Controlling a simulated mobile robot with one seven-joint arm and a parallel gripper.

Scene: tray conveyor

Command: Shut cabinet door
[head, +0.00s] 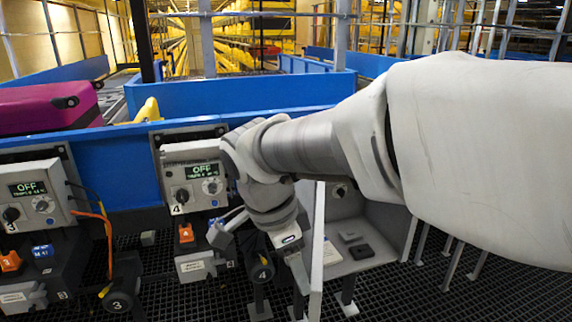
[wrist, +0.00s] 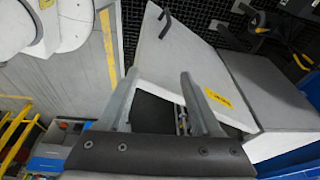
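The cabinet (head: 372,232) is a light grey box at centre right in the head view. Its door (head: 318,250) stands open and shows nearly edge-on. In the wrist view the door (wrist: 180,52) is a pale panel with a dark handle (wrist: 166,17) at the top and a yellow label. My gripper (head: 301,284) points down at the left side of the door in the head view. In the wrist view my gripper (wrist: 157,74) has its fingers apart with nothing between them. One finger overlaps the door panel; I cannot tell whether it touches.
Control boxes (head: 195,178) reading OFF line the blue conveyor wall (head: 115,160) on the left, with cables and dark devices below. A magenta case (head: 45,107) lies on the conveyor. Black grating (head: 450,300) covers the floor.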

